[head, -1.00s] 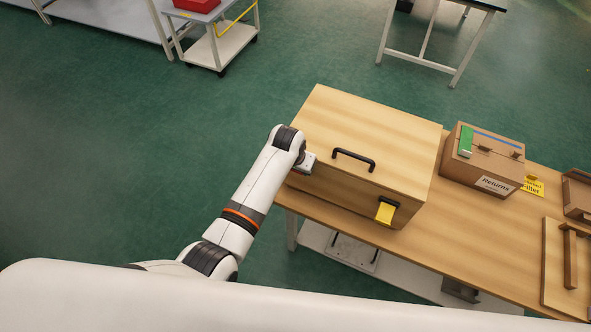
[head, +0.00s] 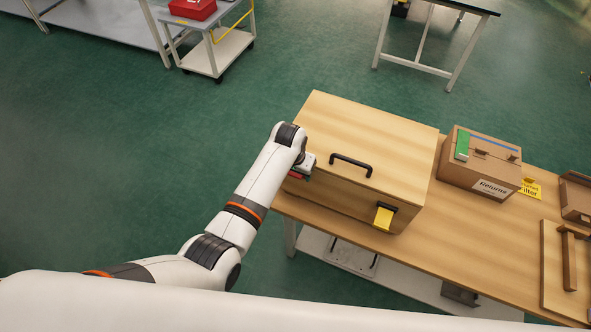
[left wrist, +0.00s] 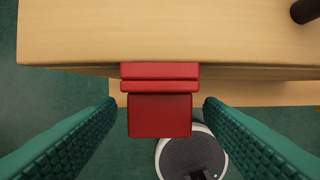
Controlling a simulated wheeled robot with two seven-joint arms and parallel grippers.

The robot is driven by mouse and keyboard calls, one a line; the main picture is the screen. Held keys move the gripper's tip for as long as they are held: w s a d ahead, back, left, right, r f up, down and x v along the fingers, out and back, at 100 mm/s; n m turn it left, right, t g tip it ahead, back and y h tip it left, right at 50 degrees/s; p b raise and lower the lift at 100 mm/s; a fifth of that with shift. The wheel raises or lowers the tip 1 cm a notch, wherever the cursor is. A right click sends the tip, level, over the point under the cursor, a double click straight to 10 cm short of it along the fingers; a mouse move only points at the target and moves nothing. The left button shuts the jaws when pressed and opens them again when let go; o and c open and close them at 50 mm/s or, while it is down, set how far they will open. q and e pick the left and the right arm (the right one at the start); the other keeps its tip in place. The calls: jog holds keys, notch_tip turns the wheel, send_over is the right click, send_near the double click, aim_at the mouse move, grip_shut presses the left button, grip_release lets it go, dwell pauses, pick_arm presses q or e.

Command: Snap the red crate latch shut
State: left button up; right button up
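A closed light-wood crate (head: 375,135) with a black lid handle (head: 351,164) stands on the wooden bench. Its red latch (left wrist: 160,115) shows in the left wrist view as a red bar at the lid's edge with a red plate below it. I cannot tell whether the latch is fastened. My left gripper (head: 301,173) is at the crate's left front edge, and a bit of red shows below it. In the left wrist view, its two green-padded fingers are open, one on each side of the latch, with gaps to it. My right gripper is not in view.
A yellow latch (head: 384,217) is on the crate's front, right of the handle. A cardboard Returns box (head: 482,160) stands to the right on the bench (head: 440,240), with a wooden board (head: 552,260) nearer the right edge. Floor left of the bench is clear.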

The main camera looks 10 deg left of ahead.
pick_arm(q)
jog(key=shift+r, duration=0.1)
jog(key=b+v, duration=0.2)
jog(key=v, duration=0.9)
jog(key=shift+r, duration=0.35)
jog(key=shift+s, duration=0.1)
